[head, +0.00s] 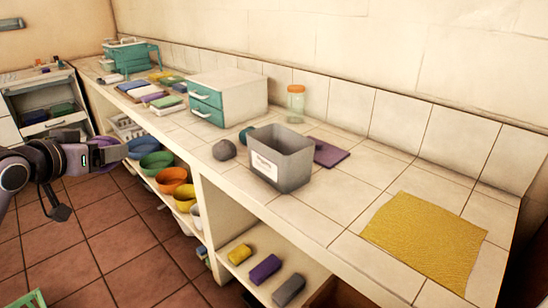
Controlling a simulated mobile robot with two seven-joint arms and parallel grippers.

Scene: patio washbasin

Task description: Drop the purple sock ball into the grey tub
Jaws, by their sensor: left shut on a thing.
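The grey tub (294,170) stands upright on the tiled counter near the middle of the head view, with a white label on its front. Its inside is only partly visible. My left gripper (108,153) is at the left, out over the floor in front of the counter, well apart from the tub. It is shut on the purple sock ball (104,142), which is largely hidden by the gripper. My right gripper is not in view.
A grey ball (224,150) lies left of the tub, and a purple cloth (328,152) lies right of it. A white drawer box (234,97) and a jar (296,104) stand behind. Coloured bowls (172,180) sit on the shelf below. A yellow mat (428,240) lies at right.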

